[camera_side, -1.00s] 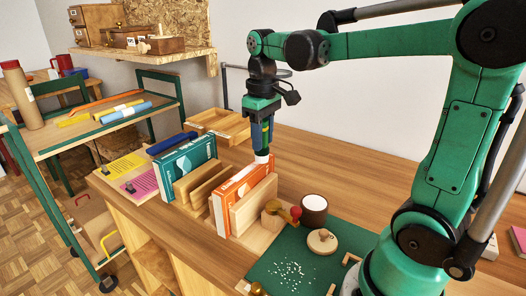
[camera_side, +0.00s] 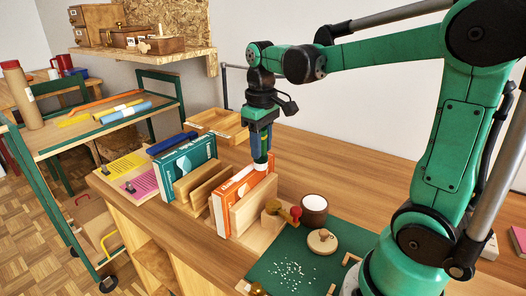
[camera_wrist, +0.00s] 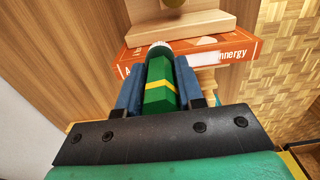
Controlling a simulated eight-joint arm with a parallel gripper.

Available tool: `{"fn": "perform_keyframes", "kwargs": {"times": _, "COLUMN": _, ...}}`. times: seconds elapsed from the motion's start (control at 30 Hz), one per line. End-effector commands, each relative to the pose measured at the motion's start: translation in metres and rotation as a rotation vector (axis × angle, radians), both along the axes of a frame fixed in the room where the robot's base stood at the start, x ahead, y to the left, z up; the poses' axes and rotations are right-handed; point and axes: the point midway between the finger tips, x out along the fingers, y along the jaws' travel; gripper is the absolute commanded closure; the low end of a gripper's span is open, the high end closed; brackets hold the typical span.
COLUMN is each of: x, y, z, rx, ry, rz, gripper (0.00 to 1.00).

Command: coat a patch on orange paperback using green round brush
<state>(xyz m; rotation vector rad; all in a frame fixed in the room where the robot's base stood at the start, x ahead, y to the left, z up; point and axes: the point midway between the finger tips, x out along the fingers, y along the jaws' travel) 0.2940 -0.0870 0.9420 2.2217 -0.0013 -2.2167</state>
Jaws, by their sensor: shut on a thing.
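The orange paperback (camera_side: 224,203) stands upright between wooden blocks on the bench in the side view. In the wrist view its orange face (camera_wrist: 205,57) with white lettering lies across the top. My gripper (camera_side: 260,150) points down above the paperback and is shut on the green round brush (camera_wrist: 160,97), which has a yellow band. The brush's pale bristle end (camera_side: 261,166) is at the book's upper far end in the side view; I cannot tell whether it touches. In the wrist view, the brush and blue fingers (camera_wrist: 158,82) hide part of the cover.
A green mat (camera_side: 262,275) with white specks lies at front right. A white-filled pot (camera_side: 314,207), a round wooden lid (camera_side: 322,241) and a red-knobbed wooden tool (camera_side: 276,209) stand near it. Teal book (camera_side: 185,158) and wooden tray (camera_side: 222,124) are left and behind.

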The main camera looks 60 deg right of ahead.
Motion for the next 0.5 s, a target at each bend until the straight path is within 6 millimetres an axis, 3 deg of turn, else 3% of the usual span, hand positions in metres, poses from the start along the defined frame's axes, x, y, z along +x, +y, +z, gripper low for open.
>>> {"fn": "perform_keyframes", "kwargs": {"times": 0.5, "x": -0.003, "y": 0.0, "z": 0.051, "rx": 0.0, "ry": 0.0, "rz": 0.0, "gripper": 1.0}}
